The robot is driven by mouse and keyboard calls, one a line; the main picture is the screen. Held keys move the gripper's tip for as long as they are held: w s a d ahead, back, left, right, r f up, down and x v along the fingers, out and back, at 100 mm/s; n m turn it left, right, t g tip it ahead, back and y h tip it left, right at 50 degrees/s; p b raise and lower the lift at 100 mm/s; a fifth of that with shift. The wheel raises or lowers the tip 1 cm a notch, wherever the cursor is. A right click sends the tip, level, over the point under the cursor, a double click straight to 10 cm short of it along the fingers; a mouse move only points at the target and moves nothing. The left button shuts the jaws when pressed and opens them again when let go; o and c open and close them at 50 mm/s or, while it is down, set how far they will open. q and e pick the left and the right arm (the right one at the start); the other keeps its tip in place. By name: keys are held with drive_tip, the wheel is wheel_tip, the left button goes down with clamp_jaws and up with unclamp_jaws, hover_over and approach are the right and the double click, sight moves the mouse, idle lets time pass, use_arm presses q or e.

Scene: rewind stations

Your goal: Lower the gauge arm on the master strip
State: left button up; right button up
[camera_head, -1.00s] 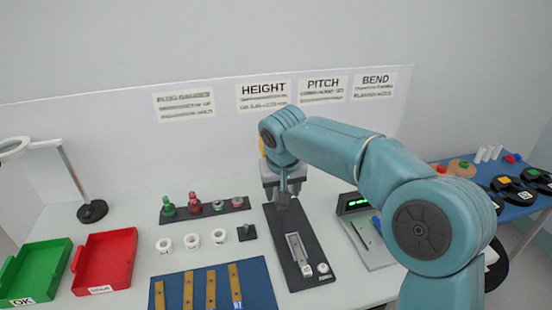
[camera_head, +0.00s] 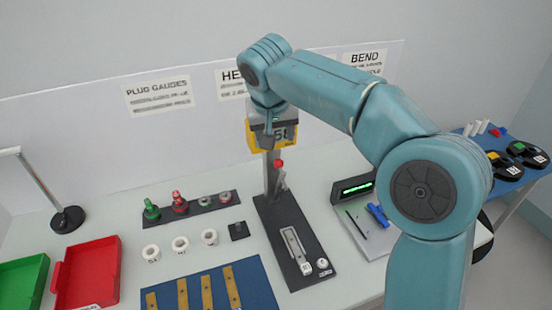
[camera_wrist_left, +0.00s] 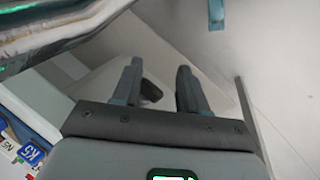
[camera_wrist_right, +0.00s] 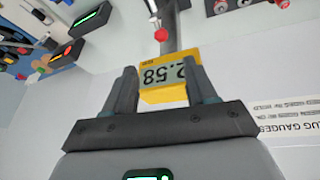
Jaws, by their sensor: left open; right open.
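The height gauge stands on a black base (camera_head: 310,272) with a yellow display head (camera_head: 287,137) on a grey post. A red-tipped lever (camera_head: 278,164) sits below the head. A pale metal strip (camera_head: 296,246) lies on the base. My right gripper (camera_head: 268,125) is open in front of the display head, which partly hides behind it. In the right wrist view the yellow head (camera_wrist_right: 170,82) reads 2.58 and shows between the open fingers (camera_wrist_right: 160,76); contact cannot be told. The red tip (camera_wrist_right: 160,34) is beyond them. My left gripper (camera_wrist_left: 158,68) is open and empty, outside the head view.
A blue mat (camera_head: 262,290) with several brass strips lies in front. White rings (camera_head: 181,244) and a rack of plug gauges (camera_head: 190,212) stand left of the gauge. A green-lit device (camera_head: 355,188) stands right. Red (camera_head: 90,270) and green (camera_head: 20,285) trays are at left.

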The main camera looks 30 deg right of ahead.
sight(278, 162)
drive_tip(key=p+x, duration=0.1)
drive_tip(key=x, duration=1.3)
drive_tip(key=shift+w+f, duration=0.1)
drive_tip(key=shift+a, duration=0.1)
clamp_jaws()
